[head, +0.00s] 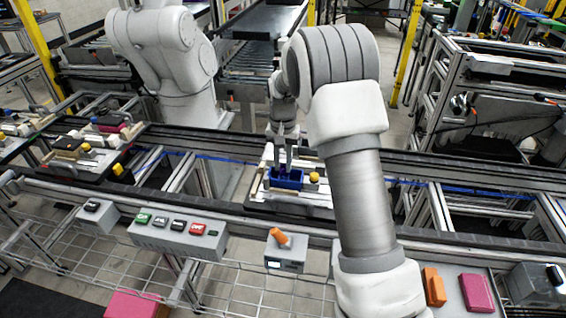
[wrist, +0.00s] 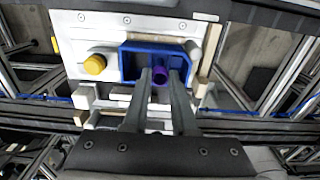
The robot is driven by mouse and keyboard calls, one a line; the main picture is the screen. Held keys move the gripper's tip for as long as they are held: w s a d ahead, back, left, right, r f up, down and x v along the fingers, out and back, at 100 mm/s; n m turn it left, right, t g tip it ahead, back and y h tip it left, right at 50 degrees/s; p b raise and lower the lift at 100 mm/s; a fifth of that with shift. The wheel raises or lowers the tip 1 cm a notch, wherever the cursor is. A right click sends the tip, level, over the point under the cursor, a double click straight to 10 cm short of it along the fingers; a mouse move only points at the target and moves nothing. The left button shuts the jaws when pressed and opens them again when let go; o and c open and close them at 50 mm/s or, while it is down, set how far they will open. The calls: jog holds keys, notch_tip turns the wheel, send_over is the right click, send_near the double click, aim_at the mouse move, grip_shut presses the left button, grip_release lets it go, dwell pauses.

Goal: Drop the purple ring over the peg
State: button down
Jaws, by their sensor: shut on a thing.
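In the wrist view the purple ring (wrist: 160,75) is between the two fingertips of my gripper (wrist: 162,78), which is shut on it. The ring shows over the blue bin (wrist: 128,62); its height above the bin floor is hard to tell. In the head view my gripper (head: 284,163) points down at the blue bin (head: 287,181), and the ring is too small to make out. A yellow round-topped knob (wrist: 95,64) stands beside the bin; it also shows in the head view (head: 314,177). I cannot make out the peg for certain.
The bin sits on a pallet fixture with pale blocks, on a conveyor rail. Another loaded pallet (head: 85,145) stands at the left. A button box (head: 178,232) and a grey box with an orange lever (head: 280,240) are in front. A white robot arm (head: 160,50) stands behind.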

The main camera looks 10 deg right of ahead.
jog(key=shift+f+b, duration=0.5)
jog(key=shift+f, duration=0.3)
dwell(0.4)
jog(key=c, duration=1)
grip_release()
jog(key=shift+r, duration=0.1)
jog(key=shift+r+p, duration=1.05)
jog(key=shift+r, duration=0.4)
